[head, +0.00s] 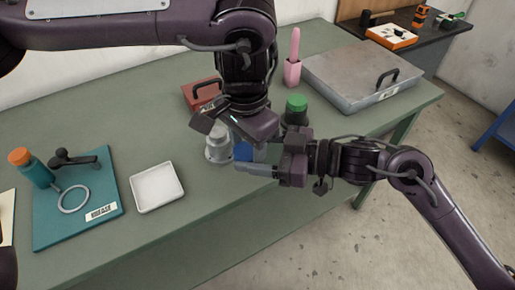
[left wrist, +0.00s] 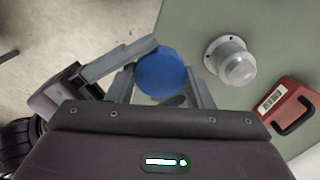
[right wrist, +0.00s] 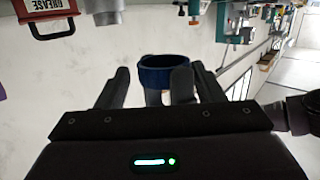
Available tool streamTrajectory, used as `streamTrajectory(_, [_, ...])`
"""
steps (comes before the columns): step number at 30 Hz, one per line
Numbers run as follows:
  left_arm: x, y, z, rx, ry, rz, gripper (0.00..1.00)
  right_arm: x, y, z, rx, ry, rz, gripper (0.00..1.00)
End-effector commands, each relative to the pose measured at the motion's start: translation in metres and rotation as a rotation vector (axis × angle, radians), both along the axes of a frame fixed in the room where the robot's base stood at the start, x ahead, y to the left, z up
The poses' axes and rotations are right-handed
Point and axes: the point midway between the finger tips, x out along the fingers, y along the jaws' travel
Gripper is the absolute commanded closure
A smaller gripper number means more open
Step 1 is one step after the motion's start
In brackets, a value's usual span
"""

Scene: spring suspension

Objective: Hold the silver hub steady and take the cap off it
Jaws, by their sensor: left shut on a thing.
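The silver hub (head: 219,146) stands upright on the green table, its domed top bare; it also shows in the left wrist view (left wrist: 231,62). The blue cap (head: 243,151) is off the hub, to its right in the head view. My left gripper (left wrist: 163,78) is shut on the cap (left wrist: 160,73) and holds it clear of the hub. My right gripper (head: 243,162) comes in from the right, its fingers on either side of the cap. In the right wrist view it looks open, with small gaps beside the cap (right wrist: 164,73). Neither gripper touches the hub.
A white tray (head: 158,188) and a teal board (head: 105,219) lie left on the table. A red grease box (head: 201,93) stands behind the hub, a green-capped item (head: 296,108) to the right. A large metal case (head: 345,75) fills the back right.

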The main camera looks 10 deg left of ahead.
Motion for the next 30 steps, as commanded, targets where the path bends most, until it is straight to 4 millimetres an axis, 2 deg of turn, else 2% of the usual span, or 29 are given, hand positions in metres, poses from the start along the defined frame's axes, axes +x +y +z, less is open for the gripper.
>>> streamTrajectory(1, [0.000, 0.000, 0.000, 0.000, 0.000, 0.000, 0.81, 0.000, 0.000, 0.000, 0.000, 0.000, 0.000, 0.45])
streamTrajectory(6, [-0.001, 0.000, 0.000, 0.001, 0.002, -0.002, 0.81, 0.001, -0.001, 0.000, -0.001, 0.001, -0.004, 0.67])
streamTrajectory(8, [-0.001, 0.000, 0.000, 0.000, 0.004, -0.003, 0.81, 0.002, -0.001, 0.000, -0.001, 0.000, -0.006, 0.71])
streamTrajectory(9, [-0.001, 0.000, 0.000, 0.001, 0.004, -0.003, 0.81, 0.002, -0.001, 0.000, -0.001, 0.000, -0.007, 0.46])
streamTrajectory(13, [-0.002, 0.000, 0.000, 0.001, 0.004, -0.003, 0.81, 0.002, -0.001, 0.000, -0.001, 0.000, -0.007, 0.29])
streamTrajectory(23, [0.000, 0.000, 0.000, 0.000, 0.001, -0.001, 0.81, 0.001, -0.002, 0.000, 0.000, 0.000, -0.003, 0.27])
streamTrajectory(26, [0.000, 0.000, 0.000, 0.000, 0.001, -0.001, 0.81, 0.000, -0.009, 0.001, -0.001, 0.000, -0.003, 0.27])
streamTrajectory(30, [0.000, 0.000, 0.000, 0.000, 0.000, 0.000, 0.81, -0.004, -0.029, 0.003, -0.004, 0.001, -0.003, 0.27])
